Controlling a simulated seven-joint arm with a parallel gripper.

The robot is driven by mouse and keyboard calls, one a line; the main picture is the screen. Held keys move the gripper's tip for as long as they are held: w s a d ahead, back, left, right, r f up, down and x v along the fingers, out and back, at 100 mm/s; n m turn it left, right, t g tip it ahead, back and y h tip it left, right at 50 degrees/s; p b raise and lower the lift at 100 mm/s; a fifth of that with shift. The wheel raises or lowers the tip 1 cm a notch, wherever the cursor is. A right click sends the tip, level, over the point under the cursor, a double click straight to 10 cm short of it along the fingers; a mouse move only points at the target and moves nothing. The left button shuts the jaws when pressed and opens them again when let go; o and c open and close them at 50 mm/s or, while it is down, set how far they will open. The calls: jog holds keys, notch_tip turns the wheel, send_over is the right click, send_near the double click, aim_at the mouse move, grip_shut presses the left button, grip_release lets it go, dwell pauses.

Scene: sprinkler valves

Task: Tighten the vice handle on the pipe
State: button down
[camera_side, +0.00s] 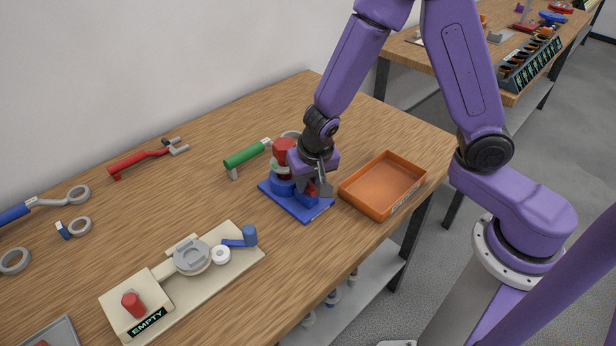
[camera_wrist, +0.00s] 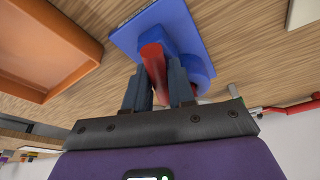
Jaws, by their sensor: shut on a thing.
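A blue vice (camera_side: 300,208) with a flat square base stands on the wooden table, left of an orange tray. An upright red cylindrical part (camera_side: 283,148) with a pale band below it stands at the vice, beside my wrist. My gripper (camera_side: 315,189) points down at the vice's right side. In the wrist view, my gripper (camera_wrist: 159,72) is shut on the red vice handle (camera_wrist: 153,54), with one finger on each side of it. The blue vice base (camera_wrist: 130,38) shows behind the handle. My gripper hides part of the vice in the side view.
The orange tray (camera_side: 385,187) is empty and close to the vice's right. A green-handled tool (camera_side: 245,155) lies behind. A beige fixture (camera_side: 140,285) labelled EMPTY lies front left. A red-handled tool (camera_side: 138,160) lies farther left. Bare table separates these.

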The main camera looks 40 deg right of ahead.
jog(key=m+h, duration=0.1)
jog(key=m, duration=0.3)
jog(key=shift+m+g, duration=0.4)
jog(key=shift+m+h, duration=0.3)
jog(key=shift+m, duration=0.6)
jog(key=shift+g, duration=0.3)
jog(key=m, duration=0.3)
jog(key=shift+g, duration=0.4)
jog(key=c, duration=0.9)
grip_release()
jog(key=shift+o, duration=0.2)
jog(key=v, duration=0.6)
